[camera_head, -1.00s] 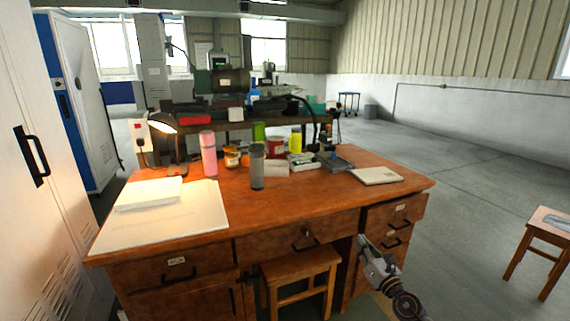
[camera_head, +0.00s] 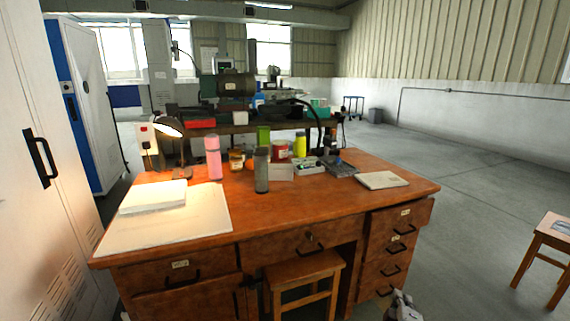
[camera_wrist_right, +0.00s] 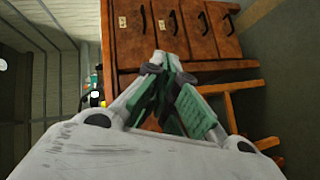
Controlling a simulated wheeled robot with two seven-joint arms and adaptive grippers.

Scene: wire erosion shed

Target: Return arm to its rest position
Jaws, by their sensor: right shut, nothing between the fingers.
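My right gripper (camera_head: 404,304) shows at the bottom edge of the head view, low in front of the desk's right-hand drawers. Only its end is in the picture; the rest is cut off. In the right wrist view the gripper (camera_wrist_right: 165,75) points toward the drawer fronts, with its fingers together and nothing between them. My left gripper is in neither view.
The wooden desk (camera_head: 300,213) fills the middle, bearing bottles, papers and a lit lamp (camera_head: 170,127). A stool (camera_head: 303,268) stands under it. Another stool (camera_head: 552,228) stands at the far right. A white cabinet (camera_head: 45,200) is at left. The right-hand floor is open.

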